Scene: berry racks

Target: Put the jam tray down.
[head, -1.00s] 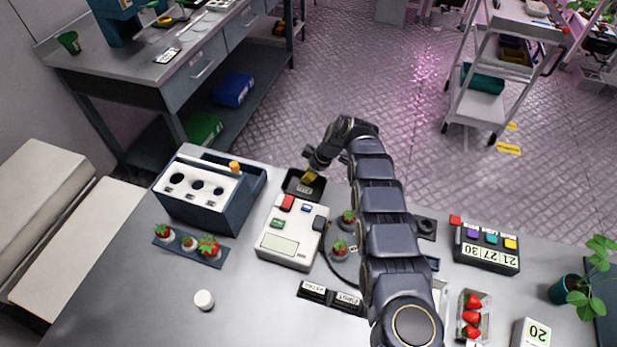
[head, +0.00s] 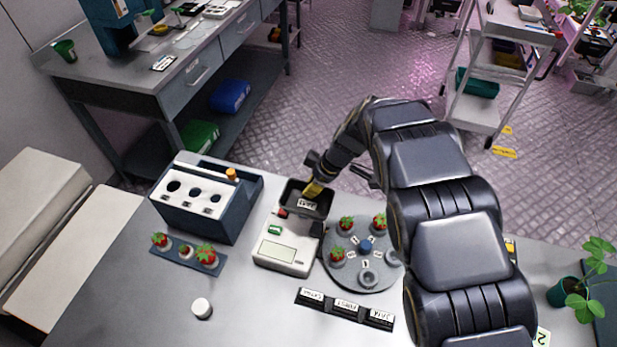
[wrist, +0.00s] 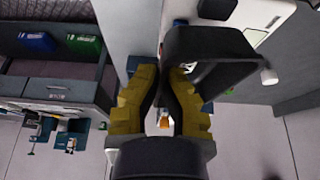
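The jam tray (head: 318,211) is a small black open tray with a white label on its front, in the head view. It overlaps the back end of the white scale (head: 282,256) and looks held above it; the exact height is hard to tell. My gripper (head: 312,190) has yellow fingertips at the tray's back wall and is shut on it. In the wrist view the dark tray (wrist: 212,42) extends to the right from between my yellow fingers (wrist: 163,85). The tray's inside is partly hidden by my fingers.
A round grey turntable (head: 345,270) with strawberries stands right of the scale. Several black label blocks (head: 345,308) line the front. A blue box with holes (head: 208,200) and a strawberry strip (head: 188,255) are left. A white cap (head: 201,308) stands on clear tabletop.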

